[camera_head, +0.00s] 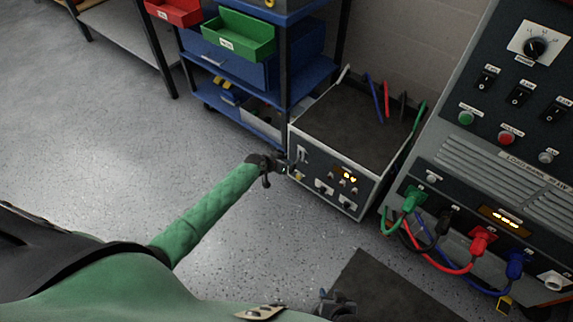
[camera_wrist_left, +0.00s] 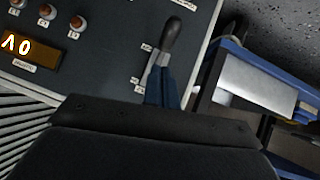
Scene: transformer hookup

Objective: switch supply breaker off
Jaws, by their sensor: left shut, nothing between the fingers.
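The supply box (camera_head: 340,185) is a grey unit with a dark front panel, lit display and small knobs. Its breaker lever (camera_head: 302,154) is at the left end of the front panel. In the left wrist view the lever (camera_wrist_left: 172,36) has a black handle on a metal shaft. My left gripper (camera_head: 284,164) is at the left front edge of the box, close to the lever. Its closed blue fingertips (camera_wrist_left: 164,88) reach the lower part of the lever; whether they touch cannot be told. My right gripper (camera_head: 338,304) shows partly at the bottom edge, its jaws unclear.
A blue shelf cart (camera_head: 235,70) with red and green bins stands behind the left gripper. A tall panel cabinet (camera_head: 500,170) with plugged coloured cables stands right of the box. A dark mat (camera_head: 390,290) lies in front. Open floor is at left.

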